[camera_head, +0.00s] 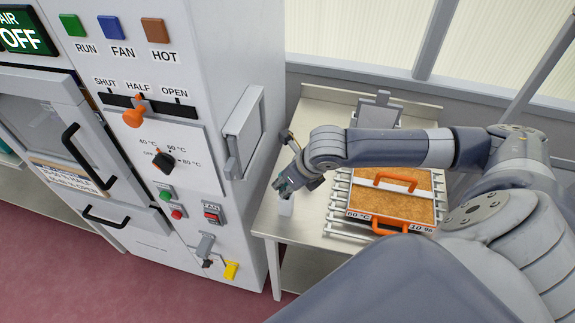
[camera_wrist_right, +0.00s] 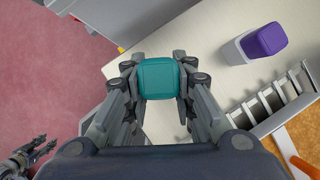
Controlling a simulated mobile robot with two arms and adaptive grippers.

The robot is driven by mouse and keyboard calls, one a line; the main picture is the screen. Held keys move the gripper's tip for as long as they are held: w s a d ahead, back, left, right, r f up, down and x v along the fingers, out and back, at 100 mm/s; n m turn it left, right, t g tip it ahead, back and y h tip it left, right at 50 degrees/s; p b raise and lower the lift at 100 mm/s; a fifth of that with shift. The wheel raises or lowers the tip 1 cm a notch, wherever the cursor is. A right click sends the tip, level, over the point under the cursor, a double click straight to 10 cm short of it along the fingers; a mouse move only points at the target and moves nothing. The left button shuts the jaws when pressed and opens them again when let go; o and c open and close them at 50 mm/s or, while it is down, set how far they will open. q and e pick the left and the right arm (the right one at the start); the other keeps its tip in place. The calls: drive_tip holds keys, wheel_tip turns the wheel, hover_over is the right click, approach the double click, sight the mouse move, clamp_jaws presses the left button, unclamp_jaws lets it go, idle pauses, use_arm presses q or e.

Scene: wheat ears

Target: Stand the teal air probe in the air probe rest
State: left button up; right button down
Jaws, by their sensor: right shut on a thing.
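My right gripper (camera_head: 285,184) is shut on the teal air probe (camera_wrist_right: 160,78), whose squarish teal top sits between the fingers in the right wrist view. In the head view only a small bit of teal shows at the fingertips.
A purple-topped pale block (camera_wrist_right: 265,42) stands on the table (camera_wrist_right: 190,45) apart from the teal probe. A metal rack (camera_head: 338,190) holds a tray of grain (camera_head: 385,205) with orange handles. The machine (camera_head: 232,50) rises just left of the table.

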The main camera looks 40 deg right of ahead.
drive_tip(key=shift+f+b, duration=0.4)
drive_tip(key=shift+f, duration=0.5)
drive_tip(key=c, duration=1.3)
unclamp_jaws()
drive_tip(key=v, duration=1.2)
drive_tip(key=shift+a, duration=0.1)
